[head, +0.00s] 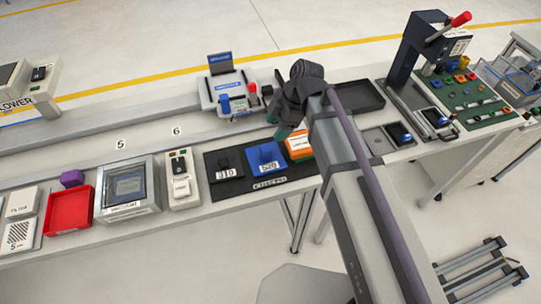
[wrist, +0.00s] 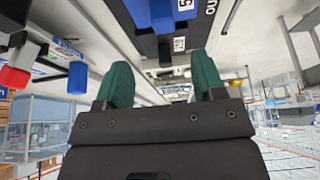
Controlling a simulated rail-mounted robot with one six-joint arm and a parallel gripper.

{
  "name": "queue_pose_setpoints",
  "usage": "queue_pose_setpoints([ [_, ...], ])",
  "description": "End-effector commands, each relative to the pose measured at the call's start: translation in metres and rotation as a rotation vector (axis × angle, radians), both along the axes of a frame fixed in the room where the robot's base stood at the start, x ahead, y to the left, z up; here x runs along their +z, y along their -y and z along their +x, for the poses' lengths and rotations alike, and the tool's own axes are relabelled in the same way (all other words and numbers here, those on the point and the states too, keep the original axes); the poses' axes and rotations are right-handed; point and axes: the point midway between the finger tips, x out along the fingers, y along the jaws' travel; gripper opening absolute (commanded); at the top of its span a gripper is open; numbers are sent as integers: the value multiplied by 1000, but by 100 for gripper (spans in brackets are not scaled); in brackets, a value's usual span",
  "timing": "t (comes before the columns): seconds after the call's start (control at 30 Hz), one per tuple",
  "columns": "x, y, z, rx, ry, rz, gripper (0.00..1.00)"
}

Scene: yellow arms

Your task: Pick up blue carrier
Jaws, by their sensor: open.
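The blue carrier (head: 265,158) sits on a black mat (head: 228,189), between a black carrier (head: 227,168) and an orange one (head: 299,146). It has a white number label on its front. In the wrist view a blue block with a white label, apparently the blue carrier (wrist: 160,12), is cut off by the top edge. My gripper (wrist: 164,78) has two green fingers spread apart with nothing between them. In the head view my gripper (head: 284,131) is above and behind the mat, near the orange carrier, partly hidden by my arm.
A black tray (head: 356,96) is to the right. A switch box (head: 181,180), a screen unit (head: 129,188) and a red bin (head: 69,210) are to the left.

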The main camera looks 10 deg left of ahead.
Motion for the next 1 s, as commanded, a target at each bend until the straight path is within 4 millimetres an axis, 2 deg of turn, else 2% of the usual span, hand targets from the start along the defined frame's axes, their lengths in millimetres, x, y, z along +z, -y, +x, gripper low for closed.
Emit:
queue_pose_setpoints([
  [0.23, -47, -13, -8, -1, -1, -2, 63],
  [0.3, -55, -17, -10, -2, 0, -1, 63],
  [0.47, -54, -19, -11, -5, -1, -2, 63],
  [0.73, -101, -30, -22, -3, 0, -2, 63],
  [1.0, -100, -33, -24, -5, -1, -3, 62],
])
